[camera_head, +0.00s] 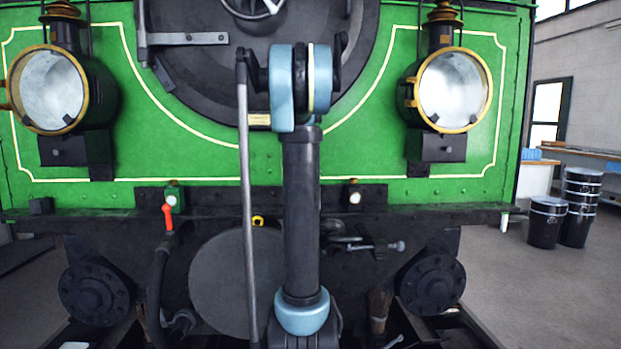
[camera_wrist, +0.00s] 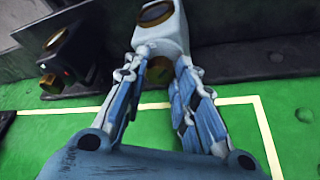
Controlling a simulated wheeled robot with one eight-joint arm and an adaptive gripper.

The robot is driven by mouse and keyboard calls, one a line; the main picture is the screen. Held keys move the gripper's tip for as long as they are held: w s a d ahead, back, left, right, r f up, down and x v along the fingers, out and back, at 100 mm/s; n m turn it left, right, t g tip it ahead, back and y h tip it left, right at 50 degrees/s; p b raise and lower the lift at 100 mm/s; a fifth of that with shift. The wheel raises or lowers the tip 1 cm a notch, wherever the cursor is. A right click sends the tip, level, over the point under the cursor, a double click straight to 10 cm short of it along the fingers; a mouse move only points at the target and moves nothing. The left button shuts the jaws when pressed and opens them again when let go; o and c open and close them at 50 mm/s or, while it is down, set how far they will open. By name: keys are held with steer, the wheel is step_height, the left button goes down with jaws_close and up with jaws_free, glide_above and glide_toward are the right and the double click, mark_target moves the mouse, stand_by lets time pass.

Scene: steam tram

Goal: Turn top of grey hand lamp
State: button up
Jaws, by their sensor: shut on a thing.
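The grey hand lamp (camera_wrist: 172,36) shows in the wrist view at the top centre, as a pale grey body with a round amber-brown disc on its upper end. A second amber-brown round part shows lower down between my fingers. My gripper (camera_wrist: 162,64) has one blue-padded finger on each side of the lamp, and its fingertips are shut on it. The exact contact is partly hidden by the fingers. In the head view my arm stands in the middle, and my gripper and the grey lamp cannot be made out there.
A dark lamp (camera_wrist: 54,82) with a brown disc stands to the left on a dark ledge in the wrist view. The green tram front (camera_head: 210,165) carries two large brass-rimmed headlamps (camera_head: 50,90) (camera_head: 452,92). Black drums (camera_head: 548,222) stand at right on open floor.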

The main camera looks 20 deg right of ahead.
stand_by(0.4)
steer(key=o, duration=1.1)
steer(key=v, duration=1.2)
steer(key=shift+w, duration=0.1)
